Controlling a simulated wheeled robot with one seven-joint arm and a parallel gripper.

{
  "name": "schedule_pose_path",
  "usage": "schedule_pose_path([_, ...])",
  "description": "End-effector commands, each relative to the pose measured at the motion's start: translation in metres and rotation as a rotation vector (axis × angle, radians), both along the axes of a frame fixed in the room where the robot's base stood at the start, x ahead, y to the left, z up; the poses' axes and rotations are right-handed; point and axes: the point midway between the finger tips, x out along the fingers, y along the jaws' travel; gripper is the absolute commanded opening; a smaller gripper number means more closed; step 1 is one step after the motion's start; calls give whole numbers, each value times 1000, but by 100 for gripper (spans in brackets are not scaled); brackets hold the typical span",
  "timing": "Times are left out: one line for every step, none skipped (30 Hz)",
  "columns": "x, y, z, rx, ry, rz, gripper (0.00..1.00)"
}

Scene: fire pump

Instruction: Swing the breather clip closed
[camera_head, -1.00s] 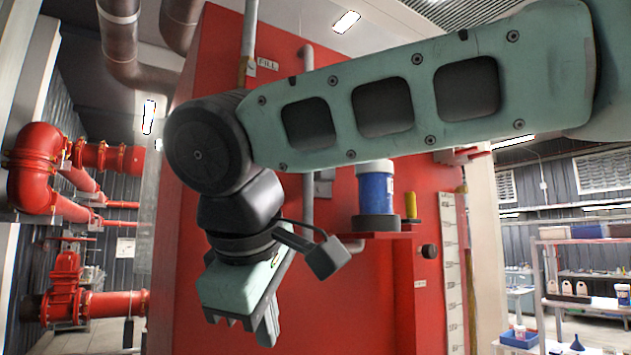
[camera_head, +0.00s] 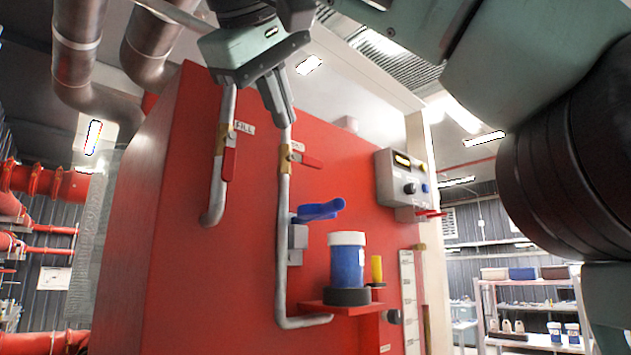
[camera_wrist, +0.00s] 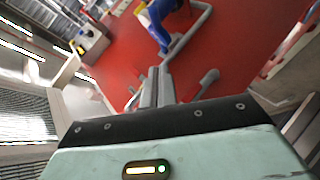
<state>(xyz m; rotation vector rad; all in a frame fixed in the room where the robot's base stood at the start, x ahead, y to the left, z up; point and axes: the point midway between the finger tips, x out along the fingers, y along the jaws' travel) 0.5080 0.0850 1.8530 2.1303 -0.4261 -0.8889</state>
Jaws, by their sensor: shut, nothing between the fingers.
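A blue canister with a white lid (camera_head: 347,262) stands upright on a small red shelf on the red tank. A blue lever (camera_head: 318,210) sticks out to the right above a grey box (camera_head: 298,238) on a pipe, up and left of the canister. I cannot tell for sure which part is the breather clip. My gripper (camera_head: 287,118) is above the lever, its fingers pointing down in front of the upper pipe. In the wrist view its fingers (camera_wrist: 158,75) are together and empty. A blue shape (camera_wrist: 158,28) lies beyond them, partly cut off.
Two pipes with brass valves and red handles (camera_head: 229,163) (camera_head: 308,161) run down the red tank (camera_head: 255,215). A grey control box (camera_head: 402,178) is at right. A yellow cylinder (camera_head: 377,269) stands beside the canister. Shelving (camera_head: 530,310) is far right.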

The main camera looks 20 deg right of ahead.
Motion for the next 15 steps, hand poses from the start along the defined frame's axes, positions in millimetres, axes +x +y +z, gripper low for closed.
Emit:
schedule_pose_path([0,0,0,-1,1,0,0])
schedule_pose_path([0,0,0,-1,1,0,0])
schedule_pose_path([0,0,0,-1,1,0,0])
schedule_pose_path([0,0,-1,-1,1,0,0])
schedule_pose_path([1,0,-1,-1,1,0,0])
schedule_pose_path([2,-1,-2,-1,1,1,0])
schedule_pose_path([3,-2,-3,-2,1,0,0])
schedule_pose_path([5,-3,-4,-2,1,0,0])
schedule_pose_path([8,-6,-6,-2,2,-1,0])
schedule_pose_path([10,-8,-8,-2,3,-2,0])
schedule_pose_path([13,-11,-10,-2,2,-1,0])
schedule_pose_path([18,-15,-13,-1,1,-3,0])
schedule_pose_path([21,-18,-15,-2,2,-4,0])
schedule_pose_path([26,-21,-17,-3,3,-2,0])
schedule_pose_path([31,-26,-20,-4,2,-1,0])
